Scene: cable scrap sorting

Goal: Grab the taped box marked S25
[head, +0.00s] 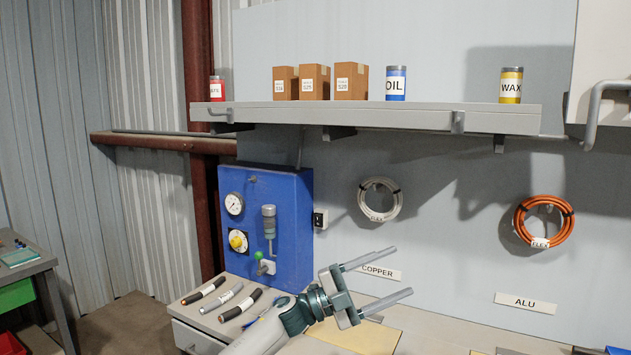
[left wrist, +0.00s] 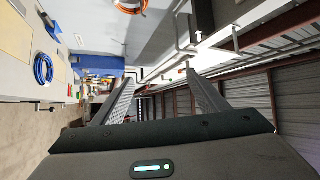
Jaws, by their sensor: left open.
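Three brown cardboard boxes stand side by side on the wall shelf in the head view: a left box (head: 285,83), a middle box (head: 314,82) and a right box (head: 351,81). Each has a pale tape strip and a white label. The label print is too small to read, so I cannot tell which is S25. My left gripper (head: 403,271) is open and empty, below the shelf and over the bench, its fingers pointing right. In the left wrist view its two fingers (left wrist: 160,78) are spread with nothing between them. My right gripper is not in view.
The grey shelf (head: 430,115) also holds a blue OIL can (head: 395,84), a yellow WAX can (head: 511,86) and a red can (head: 217,89). A blue panel (head: 292,215) with a gauge stands left of my gripper. Cable coils hang on the wall, including an orange one (head: 521,231).

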